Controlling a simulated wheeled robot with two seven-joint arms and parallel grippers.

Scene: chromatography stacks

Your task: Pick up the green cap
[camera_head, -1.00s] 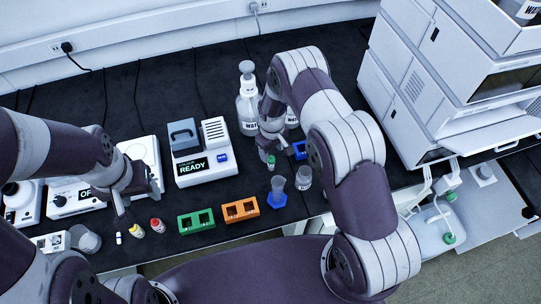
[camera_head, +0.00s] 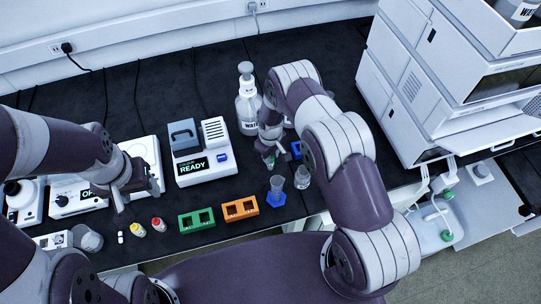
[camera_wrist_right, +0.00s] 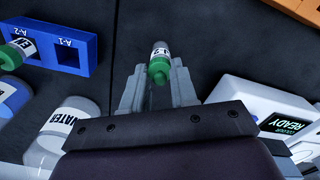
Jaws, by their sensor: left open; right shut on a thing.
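A small vial with a green cap (camera_wrist_right: 160,70) sits between the fingers of my right gripper (camera_wrist_right: 158,85) in the right wrist view. The fingers are shut on it, with the cap towards the camera and the labelled body beyond. In the head view the right gripper (camera_head: 268,158) is over the bench, with a bit of green at its tips. A second green-capped vial (camera_wrist_right: 17,52) is at the blue rack (camera_wrist_right: 77,52). My left gripper (camera_head: 122,200) is open and empty above the bench at the left.
Green (camera_head: 197,221) and orange (camera_head: 240,208) racks stand at the front edge, near a blue-based beaker (camera_head: 276,192) and a clear jar (camera_head: 302,178). A wash bottle (camera_head: 247,105) and READY device (camera_head: 203,165) stand close to the right gripper. Yellow-capped (camera_head: 137,230) and red-capped (camera_head: 158,225) vials are at left.

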